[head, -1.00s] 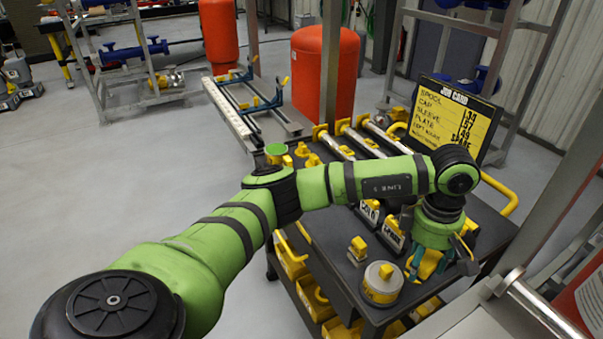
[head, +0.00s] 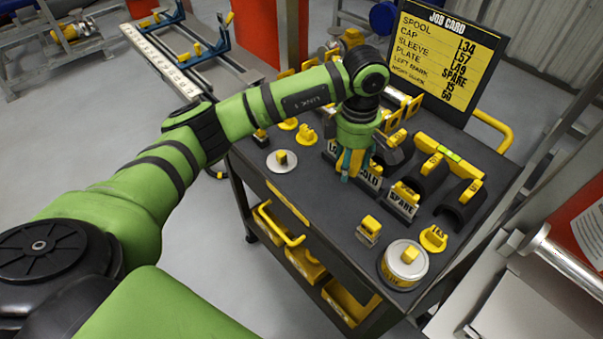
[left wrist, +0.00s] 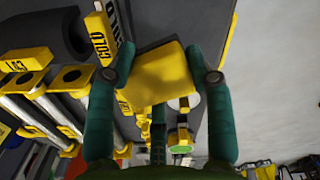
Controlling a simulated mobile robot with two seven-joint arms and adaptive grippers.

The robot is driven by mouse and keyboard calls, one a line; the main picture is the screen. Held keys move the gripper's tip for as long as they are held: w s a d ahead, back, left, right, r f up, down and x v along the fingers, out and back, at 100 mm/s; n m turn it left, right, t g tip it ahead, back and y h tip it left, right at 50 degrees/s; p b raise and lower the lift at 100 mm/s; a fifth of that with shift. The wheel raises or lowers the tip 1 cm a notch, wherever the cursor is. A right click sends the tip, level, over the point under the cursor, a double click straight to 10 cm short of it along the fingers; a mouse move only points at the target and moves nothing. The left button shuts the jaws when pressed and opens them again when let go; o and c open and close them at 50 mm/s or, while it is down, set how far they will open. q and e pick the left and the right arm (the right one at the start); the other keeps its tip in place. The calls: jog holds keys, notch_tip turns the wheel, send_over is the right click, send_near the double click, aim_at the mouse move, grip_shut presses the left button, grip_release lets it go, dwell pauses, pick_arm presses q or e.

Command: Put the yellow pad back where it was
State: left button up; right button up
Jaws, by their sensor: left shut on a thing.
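The yellow pad (left wrist: 160,78) is between the two dark green fingers of my left gripper (left wrist: 160,88) in the left wrist view, and the gripper is shut on it. In the head view my left gripper (head: 350,172) hangs, pointing down, over the dark cart top (head: 330,220), beside the block labelled COLD (head: 371,181). Only a little yellow shows between its fingers there. The gripper hides part of the row of labelled blocks. I cannot tell whether the pad touches anything below. My right gripper is not in view.
The block labelled SPARE (head: 402,202) stands right of the gripper, with black curved holders (head: 425,178) behind. A round white-topped tin (head: 404,266) and a yellow disc (head: 433,239) sit near the right end. A white disc (head: 281,161) lies left. The job card (head: 449,55) stands behind.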

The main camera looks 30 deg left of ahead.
pick_arm(q)
jog(key=p, duration=0.3)
send_over(306, 187)
jog(key=f, duration=0.5)
jog(key=shift+d, duration=0.3)
jog(key=shift+a+f, duration=0.2)
jog(key=shift+a, duration=0.05)
notch_tip(306, 187, down, 4)
jog(key=shift+r+p, duration=0.1)
jog(key=shift+p, duration=0.55)
jog(key=shift+a+f, duration=0.1)
jog(key=shift+f, duration=0.1)
jog(key=shift+f+b, duration=0.2)
jog(key=shift+b, duration=0.1)
jog(key=o, duration=1.1)
